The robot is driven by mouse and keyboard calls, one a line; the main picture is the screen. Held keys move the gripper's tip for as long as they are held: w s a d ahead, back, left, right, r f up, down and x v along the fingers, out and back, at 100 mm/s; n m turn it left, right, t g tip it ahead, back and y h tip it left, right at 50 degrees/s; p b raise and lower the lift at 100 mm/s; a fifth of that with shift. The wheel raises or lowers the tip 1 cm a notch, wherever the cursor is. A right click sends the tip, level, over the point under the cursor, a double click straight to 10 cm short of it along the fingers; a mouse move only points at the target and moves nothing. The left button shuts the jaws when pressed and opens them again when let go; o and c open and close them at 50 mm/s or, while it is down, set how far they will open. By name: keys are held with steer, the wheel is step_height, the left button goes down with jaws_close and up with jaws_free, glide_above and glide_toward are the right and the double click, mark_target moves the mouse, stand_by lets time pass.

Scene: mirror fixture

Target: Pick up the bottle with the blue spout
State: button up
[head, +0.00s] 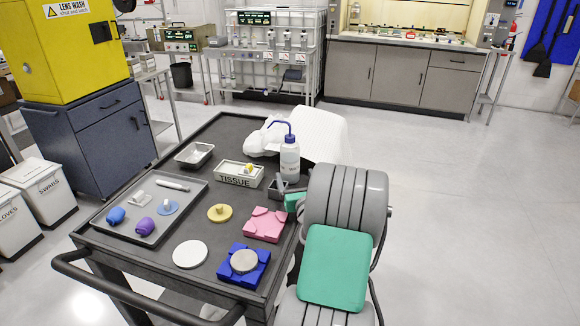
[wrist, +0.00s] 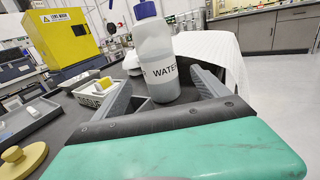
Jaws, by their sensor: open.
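The white, translucent bottle (head: 290,160) stands upright at the right side of the dark cart top. Its bent blue spout (head: 281,126) points left in the head view. In the wrist view the bottle (wrist: 154,50) shows a label reading "WATE", with its blue collar at the top edge. My gripper (wrist: 160,85) is open, its grey fingers on either side of the bottle's lower part, with gaps visible. No firm contact shows. In the head view my gripper (head: 279,186) is low at the cart's right edge, partly hidden by my arm, just in front of the bottle.
A tissue box (head: 239,176) stands close left of the bottle. White cloth (head: 318,132) lies behind it. A pink block (head: 265,224), a blue block (head: 236,272), a yellow knobbed disc (head: 220,212) and a grey tray (head: 150,234) occupy the front. Open floor lies right.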

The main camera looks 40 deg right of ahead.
mark_target(292, 168)
steer(key=p+x, duration=0.1)
steer(key=x, duration=0.6)
steer(key=shift+w+r, duration=0.2)
steer(key=shift+w, duration=0.05)
steer(key=shift+c, duration=0.6)
steer(key=c, duration=0.7)
steer(key=shift+d+r, duration=0.1)
steer(key=shift+c, duration=0.8)
steer(key=shift+r, duration=0.1)
